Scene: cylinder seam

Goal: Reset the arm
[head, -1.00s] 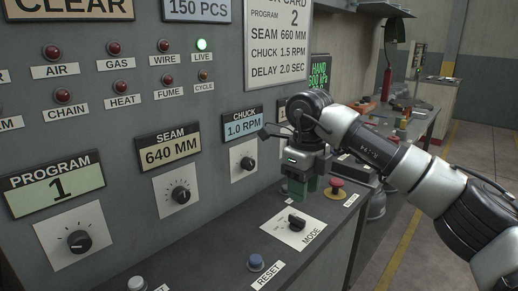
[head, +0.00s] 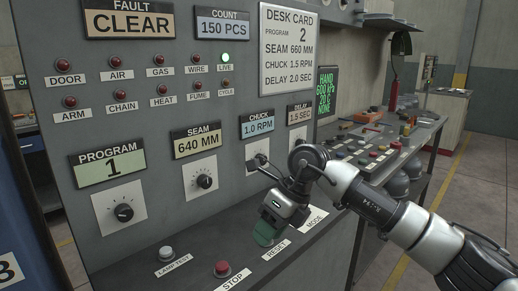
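I also cannot tell how far apart the fingers are. The ARM lamp (head: 69,101) at the left of the panel is dark red and looks unlit. The fault display (head: 129,21) reads CLEAR. My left gripper is not in view.
A red STOP button (head: 222,268) and a grey LAMP TEST button (head: 166,253) sit on the ledge, left of my gripper. The MODE label (head: 315,217) lies just right; its knob is hidden. Knobs line the upright panel.

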